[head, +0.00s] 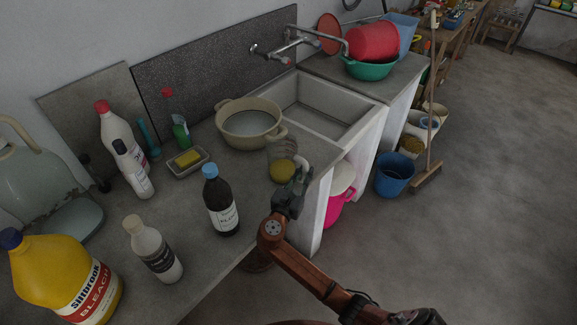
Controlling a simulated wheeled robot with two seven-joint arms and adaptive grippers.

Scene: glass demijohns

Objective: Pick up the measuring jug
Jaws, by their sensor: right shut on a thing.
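A clear measuring jug (281,152) stands near the front edge of the grey worktop, just right of the beige pot. Yellow shows in its lower part; I cannot tell whether that is its contents or something behind the clear wall. My right gripper (293,186) is at the jug's near right side, by its pale handle, and is shut on it. The fingers and handle overlap, so the exact contact is hard to see. I cannot tell whether the jug is clear of the worktop. My left gripper is not in view.
A beige pot (248,122) stands beside the sink (319,109). A dark bottle with a blue cap (221,205) stands left of the jug. Farther left are a white bottle (153,250), a yellow bleach jug (65,280) and a sponge dish (188,163).

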